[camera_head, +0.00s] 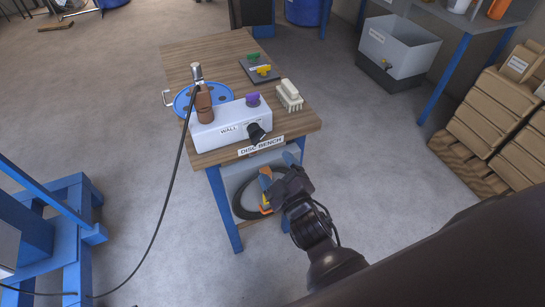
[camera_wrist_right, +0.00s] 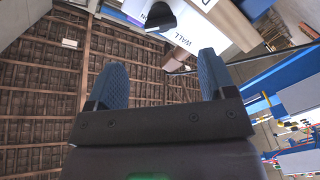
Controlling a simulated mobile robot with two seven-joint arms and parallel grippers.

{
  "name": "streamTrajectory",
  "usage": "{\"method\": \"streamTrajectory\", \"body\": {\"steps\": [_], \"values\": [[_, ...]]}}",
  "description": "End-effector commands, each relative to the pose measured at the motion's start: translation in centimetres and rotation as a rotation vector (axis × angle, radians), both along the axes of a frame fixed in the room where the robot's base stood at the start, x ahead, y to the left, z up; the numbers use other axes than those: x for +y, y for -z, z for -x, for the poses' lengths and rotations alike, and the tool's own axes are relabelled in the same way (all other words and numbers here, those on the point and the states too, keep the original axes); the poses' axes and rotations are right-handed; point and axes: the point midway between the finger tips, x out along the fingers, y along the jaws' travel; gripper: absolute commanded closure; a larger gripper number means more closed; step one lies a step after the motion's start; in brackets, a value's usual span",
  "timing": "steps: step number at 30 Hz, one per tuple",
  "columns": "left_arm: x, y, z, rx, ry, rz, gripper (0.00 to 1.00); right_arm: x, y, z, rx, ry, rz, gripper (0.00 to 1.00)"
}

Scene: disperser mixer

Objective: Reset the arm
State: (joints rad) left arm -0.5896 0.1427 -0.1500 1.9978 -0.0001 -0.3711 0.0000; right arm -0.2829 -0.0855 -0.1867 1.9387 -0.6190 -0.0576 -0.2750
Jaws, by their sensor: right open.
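My right gripper (camera_head: 277,168) is in front of the near end of the wooden bench, just below its top edge. Its blue-padded fingers stand well apart with nothing between them, as the right wrist view (camera_wrist_right: 164,85) shows. My right arm reaches in from the lower right. My left gripper is in neither view. The bench (camera_head: 190,58) carries a white box (camera_head: 226,127) marked "WALL", with a black knob (camera_head: 256,133) on its front. The box also shows upside down at the top of the right wrist view (camera_wrist_right: 205,28).
A black cable (camera_head: 164,205) hangs at left. A blue frame (camera_head: 75,235) stands lower left. Stacked cartons (camera_head: 500,110) stand right. Floor between is clear.

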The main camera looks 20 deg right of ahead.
Motion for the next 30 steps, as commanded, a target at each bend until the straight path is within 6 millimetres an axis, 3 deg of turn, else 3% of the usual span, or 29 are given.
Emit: {"method": "streamTrajectory", "body": {"steps": [8, 14, 17, 20, 24, 30], "values": [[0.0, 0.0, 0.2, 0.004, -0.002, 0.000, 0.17, -0.1, 0.1, 0.0, 0.007, 0.003, -0.019, 0.23], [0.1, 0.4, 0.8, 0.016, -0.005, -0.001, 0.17, -1.1, 1.6, 0.3, 0.113, 0.047, -0.274, 0.23], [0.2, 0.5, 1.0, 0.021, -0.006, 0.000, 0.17, -2.9, 4.2, 2.3, 0.219, 0.085, -0.428, 0.23], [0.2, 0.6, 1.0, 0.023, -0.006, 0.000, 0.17, -5.0, 7.2, 5.4, 0.341, 0.133, -0.566, 0.23], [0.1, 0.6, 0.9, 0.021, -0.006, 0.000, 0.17, -7.7, 11.0, 10.9, 0.490, 0.197, -0.670, 0.23], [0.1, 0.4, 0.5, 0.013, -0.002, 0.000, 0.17, -10.0, 13.3, 15.7, 0.574, 0.240, -0.649, 0.23]]}}
